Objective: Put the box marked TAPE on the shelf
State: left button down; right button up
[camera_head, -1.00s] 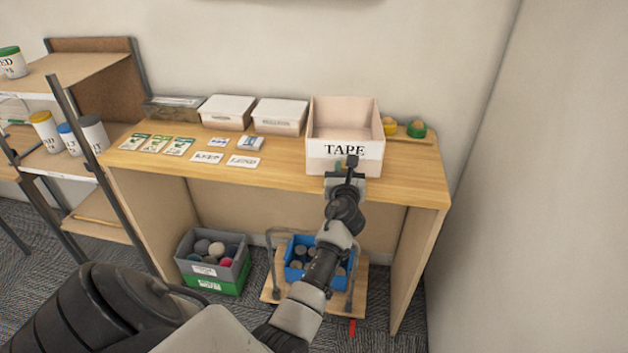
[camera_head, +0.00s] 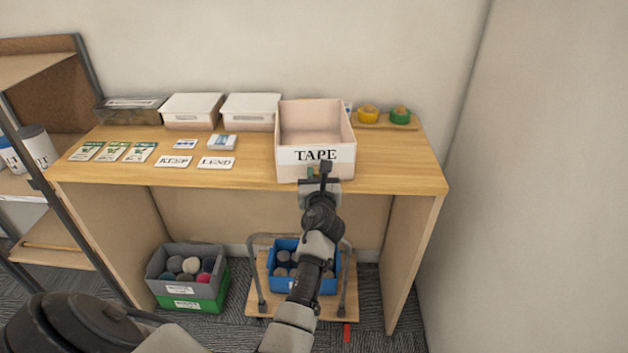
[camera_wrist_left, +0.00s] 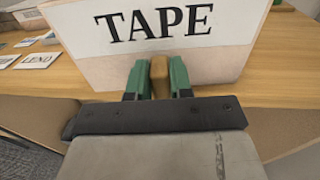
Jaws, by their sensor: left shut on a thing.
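The open-topped pale box marked TAPE (camera_head: 316,168) is at the front of the wooden table, right of centre, upright. In the head view it looks empty inside. My left gripper (camera_head: 325,172) is at its front face, below the lettering. In the left wrist view the green fingertips (camera_wrist_left: 158,78) are shut on a small tan tab at the bottom front of the TAPE box (camera_wrist_left: 220,62). I cannot tell whether the box bottom touches the table. The shelf (camera_head: 40,187) stands at the far left, partly cut off. My right gripper is not in view.
Two white lidded boxes (camera_head: 250,108) and a clear box stand left of the TAPE box. Cards (camera_head: 216,163) lie on the wooden table (camera_head: 390,175). Yellow and green tape rolls (camera_head: 368,116) sit right. Below are a grey-green crate (camera_head: 187,292) and a cart with a blue bin (camera_head: 290,287).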

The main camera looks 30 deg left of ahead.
pick_arm(q)
jog(key=shift+d+r, duration=0.15)
jog(key=shift+s+d, duration=0.1)
jog(key=shift+d, duration=0.15)
jog(key=c, duration=1.5)
grip_release()
jog(key=shift+f, duration=0.25)
jog(key=o, duration=0.5)
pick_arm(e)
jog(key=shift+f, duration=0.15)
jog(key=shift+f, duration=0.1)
